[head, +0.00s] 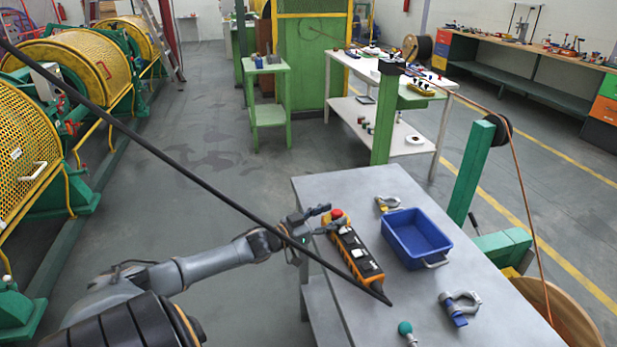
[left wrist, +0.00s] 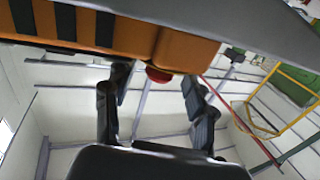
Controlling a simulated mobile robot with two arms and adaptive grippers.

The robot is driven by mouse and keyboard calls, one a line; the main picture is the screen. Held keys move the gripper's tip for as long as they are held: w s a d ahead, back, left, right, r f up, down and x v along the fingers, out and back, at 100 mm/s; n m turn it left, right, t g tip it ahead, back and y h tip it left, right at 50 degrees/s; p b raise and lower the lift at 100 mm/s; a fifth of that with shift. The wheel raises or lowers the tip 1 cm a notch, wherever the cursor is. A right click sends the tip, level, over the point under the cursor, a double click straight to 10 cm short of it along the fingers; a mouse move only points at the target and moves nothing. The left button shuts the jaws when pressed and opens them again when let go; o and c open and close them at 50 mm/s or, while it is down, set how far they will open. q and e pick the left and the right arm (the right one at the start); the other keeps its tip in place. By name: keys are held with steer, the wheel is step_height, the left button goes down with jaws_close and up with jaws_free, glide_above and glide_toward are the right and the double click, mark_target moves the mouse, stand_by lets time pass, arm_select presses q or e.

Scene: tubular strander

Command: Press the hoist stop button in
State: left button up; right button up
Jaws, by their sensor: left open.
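The hoist pendant is an orange box with black buttons (head: 354,252) lying on the grey table. Its red stop button (head: 337,213) is at the far end. In the left wrist view the orange pendant (left wrist: 120,32) fills the upper left, with the red button (left wrist: 158,75) at its end. My left gripper (head: 326,219) is open beside that far end, on its left. In the left wrist view the fingers (left wrist: 155,95) spread to either side of the red button. I cannot tell whether anything touches it. My right gripper is not in view.
A blue bin (head: 416,238) stands right of the pendant on the grey table (head: 315,190). A clamp (head: 459,307), a teal-knobbed tool (head: 406,332) and a yellow-grey shackle (head: 387,203) lie nearby. A dark cable (head: 180,166) crosses in front of my left arm.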

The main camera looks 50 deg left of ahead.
arm_select(q)
steer(key=s+a, duration=0.1)
steer(key=s, duration=0.8)
steer(key=shift+s+a, duration=0.3)
steer(key=shift+s, duration=0.05)
